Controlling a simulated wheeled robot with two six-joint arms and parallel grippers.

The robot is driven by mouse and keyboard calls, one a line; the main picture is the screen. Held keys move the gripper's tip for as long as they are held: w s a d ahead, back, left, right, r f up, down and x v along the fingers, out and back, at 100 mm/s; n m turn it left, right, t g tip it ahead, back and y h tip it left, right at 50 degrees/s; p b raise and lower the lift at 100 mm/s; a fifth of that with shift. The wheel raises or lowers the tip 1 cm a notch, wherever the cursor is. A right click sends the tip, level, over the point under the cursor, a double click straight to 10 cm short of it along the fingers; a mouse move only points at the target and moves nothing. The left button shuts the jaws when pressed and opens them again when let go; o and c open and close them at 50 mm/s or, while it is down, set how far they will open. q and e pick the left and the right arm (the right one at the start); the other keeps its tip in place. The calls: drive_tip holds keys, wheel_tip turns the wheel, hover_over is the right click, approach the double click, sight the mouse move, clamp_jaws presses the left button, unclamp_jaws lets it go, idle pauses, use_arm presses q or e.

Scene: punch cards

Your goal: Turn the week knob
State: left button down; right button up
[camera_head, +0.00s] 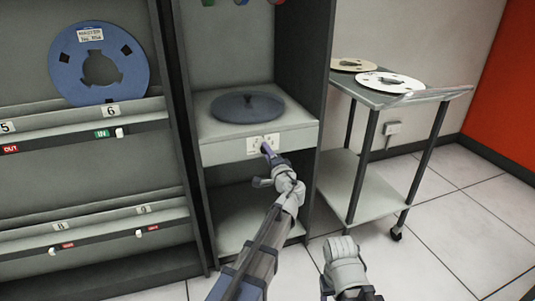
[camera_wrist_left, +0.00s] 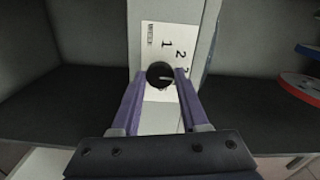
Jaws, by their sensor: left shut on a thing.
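The week knob (camera_wrist_left: 160,75) is a small round black knob on a white plate (camera_wrist_left: 158,118) with the numbers 1, 2 and 3 beside it. In the head view the plate (camera_head: 253,146) is on the front edge of a grey shelf. My left gripper (camera_head: 267,150) is at the plate, its purple fingers shut on the knob, one on each side. In the head view the fingers hide the knob. A small light mark shows on the knob's face, but I cannot tell its setting for sure. My right gripper's fingers are not visible.
A dark disc (camera_head: 247,107) lies on the shelf above the plate. A blue reel (camera_head: 67,66) stands in the rack at the left. A wheeled cart (camera_head: 378,98) with two reels stands at the right. Cabinet walls flank the shelf; the floor in front of the cart is open.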

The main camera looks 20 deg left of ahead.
use_arm(q)
drive_tip(key=shift+c, duration=2.2)
unclamp_jaws()
drive_tip(key=v, duration=0.8)
